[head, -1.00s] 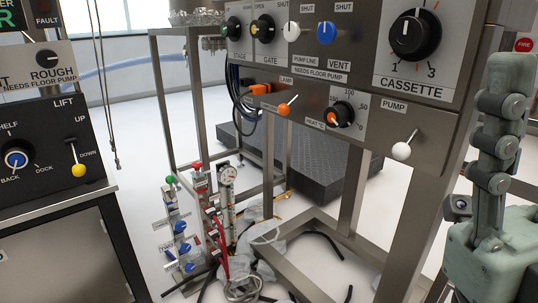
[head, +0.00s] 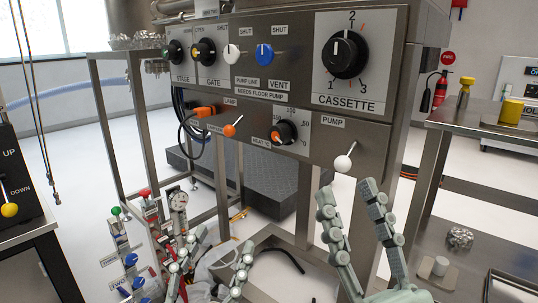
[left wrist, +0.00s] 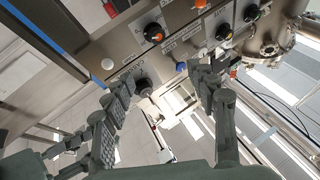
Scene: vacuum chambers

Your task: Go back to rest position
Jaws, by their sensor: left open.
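My left gripper (head: 222,240) is low in the head view, below the control panel (head: 215,120), with its two fingers apart and nothing between them. It also shows in the left wrist view (left wrist: 160,78), fingers spread, with panel knobs visible beyond them. My right gripper (head: 347,188) is further right, pointing up, its fingers apart and empty. In the picture its fingertips lie just below the white-tipped PUMP lever (head: 343,163). I cannot tell whether they touch it. The CASSETTE knob (head: 345,54) points up, near 2.
A steel bench (head: 470,121) with yellow-topped items stands at the right. The panel frame's legs (head: 222,178) and a cluster of valves and hoses (head: 130,260) are near my left gripper. The LIFT box (head: 18,185) is at the left edge. Pale floor shows between.

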